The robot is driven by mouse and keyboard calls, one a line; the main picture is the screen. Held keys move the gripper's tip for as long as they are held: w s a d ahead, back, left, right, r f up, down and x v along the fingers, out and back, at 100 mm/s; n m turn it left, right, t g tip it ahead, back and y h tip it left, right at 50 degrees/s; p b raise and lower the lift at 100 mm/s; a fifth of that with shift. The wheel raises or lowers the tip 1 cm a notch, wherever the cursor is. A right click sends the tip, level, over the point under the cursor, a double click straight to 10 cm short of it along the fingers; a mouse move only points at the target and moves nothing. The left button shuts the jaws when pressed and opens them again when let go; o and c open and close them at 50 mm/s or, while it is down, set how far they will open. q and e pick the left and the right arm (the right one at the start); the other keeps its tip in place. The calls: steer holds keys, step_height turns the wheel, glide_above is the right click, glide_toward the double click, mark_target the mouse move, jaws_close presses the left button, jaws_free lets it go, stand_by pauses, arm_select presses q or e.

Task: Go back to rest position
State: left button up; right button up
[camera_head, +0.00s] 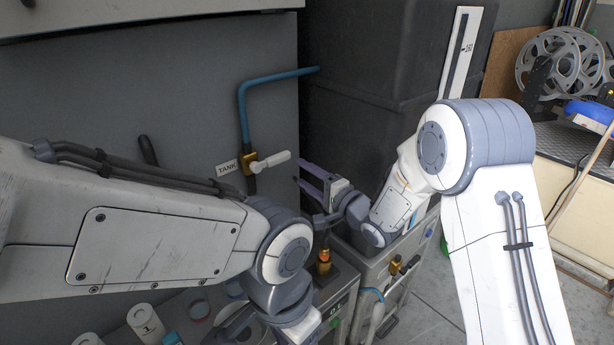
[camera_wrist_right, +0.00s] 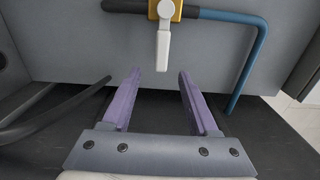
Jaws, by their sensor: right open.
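My right gripper (camera_head: 299,173) is open and empty, with its two purple fingers pointing left toward the tank valve. In the right wrist view the fingers (camera_wrist_right: 159,78) stand apart with nothing between them. A white valve lever (camera_head: 271,161) on a brass valve body (camera_head: 249,164) is just ahead of the fingertips; the lever also shows in the right wrist view (camera_wrist_right: 163,48), hanging straight towards me. My left arm reaches in from the left and bends down at the bottom middle. Its gripper is largely hidden or cut off there, so its jaws cannot be made out.
A blue pipe (camera_head: 243,105) runs up and right from the valve beside a TANK label (camera_head: 227,168). A black tank (camera_head: 362,55) stands behind my right arm. White numbered cylinders (camera_head: 146,322) stand at bottom left.

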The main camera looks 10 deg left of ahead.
steer(key=s+d+f+n+g+h, duration=0.1)
steer(key=s+d+n+g+h, duration=0.3)
steer(key=s, duration=0.8)
steer(key=s+d+f+n+g+h, duration=0.1)
steer(key=s+d+n+g+h, duration=0.3)
steer(key=s, duration=0.9)
steer(key=s+d+f+n+g+h, duration=0.1)
steer(key=s+d+n+g+h, duration=0.3)
steer(key=s+n, duration=0.3)
steer(key=s, duration=0.5)
steer(key=shift+s+d+n, duration=0.3)
steer(key=shift+s+d, duration=0.15)
steer(key=shift+s, duration=0.2)
steer(key=shift+c, duration=0.3)
